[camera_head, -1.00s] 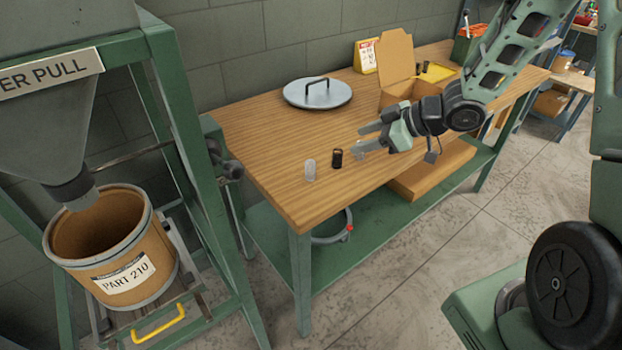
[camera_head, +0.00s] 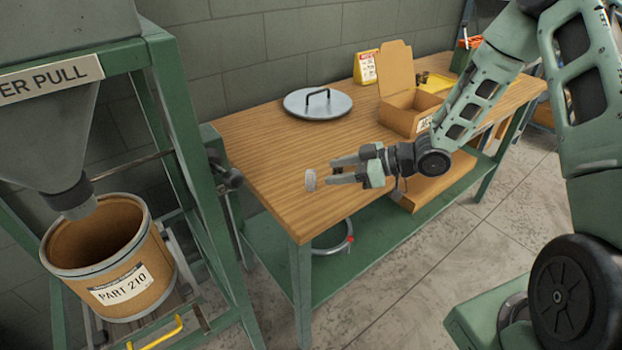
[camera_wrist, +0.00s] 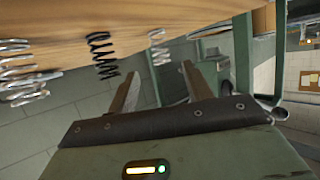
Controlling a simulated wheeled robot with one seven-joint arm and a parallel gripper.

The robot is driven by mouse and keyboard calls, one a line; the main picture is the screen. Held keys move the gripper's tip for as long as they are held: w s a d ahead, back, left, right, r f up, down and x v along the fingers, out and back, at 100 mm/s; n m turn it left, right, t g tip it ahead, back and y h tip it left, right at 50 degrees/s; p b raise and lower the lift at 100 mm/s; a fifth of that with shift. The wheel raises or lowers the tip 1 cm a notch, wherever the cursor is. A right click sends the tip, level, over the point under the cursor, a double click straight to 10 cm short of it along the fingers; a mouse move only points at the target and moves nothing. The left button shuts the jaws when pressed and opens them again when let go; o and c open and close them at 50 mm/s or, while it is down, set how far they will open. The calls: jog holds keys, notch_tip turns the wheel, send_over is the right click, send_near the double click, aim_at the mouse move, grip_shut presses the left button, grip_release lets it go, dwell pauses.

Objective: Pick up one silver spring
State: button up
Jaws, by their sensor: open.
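A silver spring (camera_head: 310,181) stands upright near the front left part of the wooden table, just beyond my fingertips. My gripper (camera_head: 330,170) is open and empty, low over the table, pointing left. The wrist view looks tilted, with the table at the top. More silver coils (camera_wrist: 22,85) show at the left edge, cut off. In the head view the gripper appears to hide these other springs.
On the wooden table (camera_head: 258,150) are a round metal lid (camera_head: 318,104), an open cardboard box (camera_head: 405,116) and a yellow sign (camera_head: 366,67). A drum marked PART 210 (camera_head: 120,285) stands in a green frame at left.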

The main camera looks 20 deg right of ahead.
aim_at(317, 189)
jog(key=shift+f+p+x, duration=0.15)
jog(key=shift+p+x, duration=0.15)
jog(key=shift+x, duration=1.15)
jog(key=shift+f+p+x, duration=0.1)
jog(key=shift+p+x, duration=0.2)
jog(key=shift+x, duration=1.15)
jog(key=shift+s, duration=0.15)
jog(key=c, duration=1.1)
